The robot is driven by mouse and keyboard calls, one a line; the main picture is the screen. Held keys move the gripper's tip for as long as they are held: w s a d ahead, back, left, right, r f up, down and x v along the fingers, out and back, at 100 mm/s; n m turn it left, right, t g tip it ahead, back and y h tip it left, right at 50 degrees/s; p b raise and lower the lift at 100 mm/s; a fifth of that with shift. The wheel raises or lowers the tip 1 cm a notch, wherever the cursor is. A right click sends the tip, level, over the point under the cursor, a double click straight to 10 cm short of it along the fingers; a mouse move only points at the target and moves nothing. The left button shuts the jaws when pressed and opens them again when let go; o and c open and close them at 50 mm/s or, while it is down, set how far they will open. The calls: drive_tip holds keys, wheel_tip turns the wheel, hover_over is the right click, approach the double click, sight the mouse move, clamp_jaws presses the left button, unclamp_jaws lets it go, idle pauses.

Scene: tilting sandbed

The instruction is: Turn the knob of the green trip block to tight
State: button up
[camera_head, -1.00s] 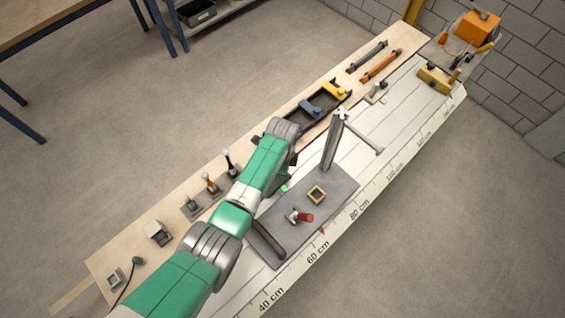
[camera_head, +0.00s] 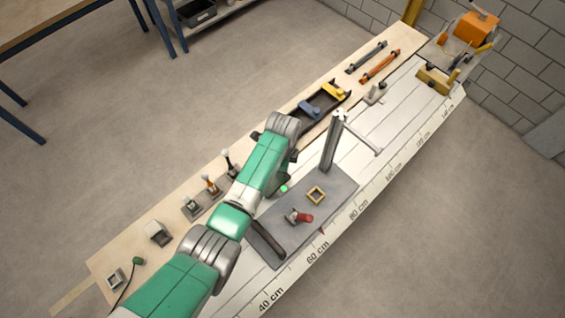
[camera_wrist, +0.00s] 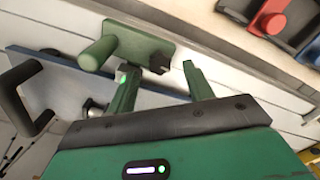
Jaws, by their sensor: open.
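The green trip block (camera_wrist: 143,46) shows in the wrist view as a green plate on the pale planked bed. A thick green cylinder (camera_wrist: 97,53) juts from its left part, and a small dark knob-like part (camera_wrist: 159,63) sits at its right end. My gripper (camera_wrist: 160,78) is open, its two green fingers apart, just below the block in the picture. The dark part lies between the fingertip directions, and nothing is held. Whether a finger touches the block I cannot tell. In the head view my arm hides most of this spot.
A grey plate (camera_head: 331,186) on the bed carries an upright post (camera_head: 331,145), a brass square frame (camera_head: 316,195) and a red-handled part (camera_head: 304,217). A dark tray (camera_head: 322,105) holds blue and yellow blocks.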

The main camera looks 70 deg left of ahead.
wheel_tip(320, 180, up, 5)
drive_tip(key=shift+r, duration=0.15)
idle(0.6)
